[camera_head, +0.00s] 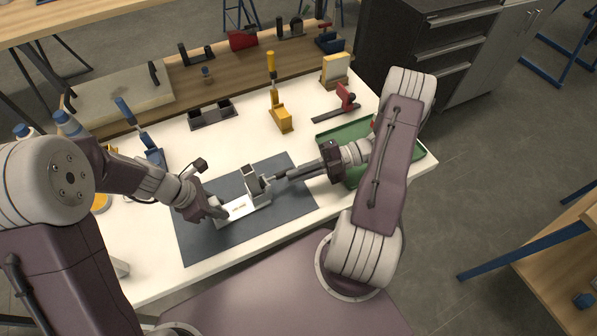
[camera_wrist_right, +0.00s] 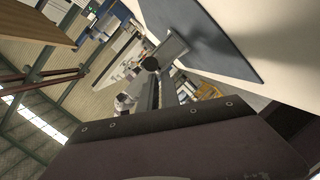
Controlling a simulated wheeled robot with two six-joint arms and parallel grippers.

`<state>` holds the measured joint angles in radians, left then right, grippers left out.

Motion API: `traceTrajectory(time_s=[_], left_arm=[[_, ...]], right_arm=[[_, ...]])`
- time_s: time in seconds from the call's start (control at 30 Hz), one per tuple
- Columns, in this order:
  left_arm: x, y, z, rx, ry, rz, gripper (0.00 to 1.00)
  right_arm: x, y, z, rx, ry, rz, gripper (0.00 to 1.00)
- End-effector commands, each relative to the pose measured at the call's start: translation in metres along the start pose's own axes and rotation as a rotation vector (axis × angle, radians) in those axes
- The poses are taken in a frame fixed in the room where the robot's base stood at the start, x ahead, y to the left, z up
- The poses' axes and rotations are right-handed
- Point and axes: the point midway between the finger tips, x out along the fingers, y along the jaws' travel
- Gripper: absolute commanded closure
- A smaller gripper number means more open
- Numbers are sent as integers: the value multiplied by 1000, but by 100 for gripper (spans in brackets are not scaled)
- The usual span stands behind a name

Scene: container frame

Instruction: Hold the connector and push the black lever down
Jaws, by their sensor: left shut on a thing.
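The connector (camera_head: 243,208), a pale block with a dark grey upright part (camera_head: 253,183), sits on the dark mat (camera_head: 205,245). My left gripper (camera_head: 219,209) is shut on the connector's left end. The black lever (camera_head: 266,185) appears as a small dark piece at the connector's right side. My right gripper (camera_head: 279,178) is just right of it, pointing left. Whether they touch cannot be told. In the right wrist view a round black knob (camera_wrist_right: 150,63) shows beside a grey block (camera_wrist_right: 172,47), close to the fingers. The finger gap is unclear there.
A green tray (camera_head: 338,133) lies under my right forearm. The mat's front is clear.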

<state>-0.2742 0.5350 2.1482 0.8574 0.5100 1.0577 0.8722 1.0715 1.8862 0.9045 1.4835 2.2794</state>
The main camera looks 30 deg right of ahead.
Motion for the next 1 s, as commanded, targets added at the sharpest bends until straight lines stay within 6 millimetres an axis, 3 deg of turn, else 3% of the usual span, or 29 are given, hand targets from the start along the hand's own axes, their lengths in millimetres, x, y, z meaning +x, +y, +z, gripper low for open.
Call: traceTrajectory(time_s=[0.33, 0.5, 0.8, 1.0], left_arm=[[1, -3, 0, 9, -1, -10, 100], [1, -3, 0, 8, 0, -10, 100], [1, -2, 0, 6, 0, -7, 100], [1, -2, 0, 5, 0, -6, 100]], right_arm=[[-2, -2, 0, 0, -14, -6, 100], [-12, -1, -34, -1, -14, -3, 100], [-88, -9, -33, -4, -12, -5, 100], [-110, -11, -32, -2, -8, -4, 100]])
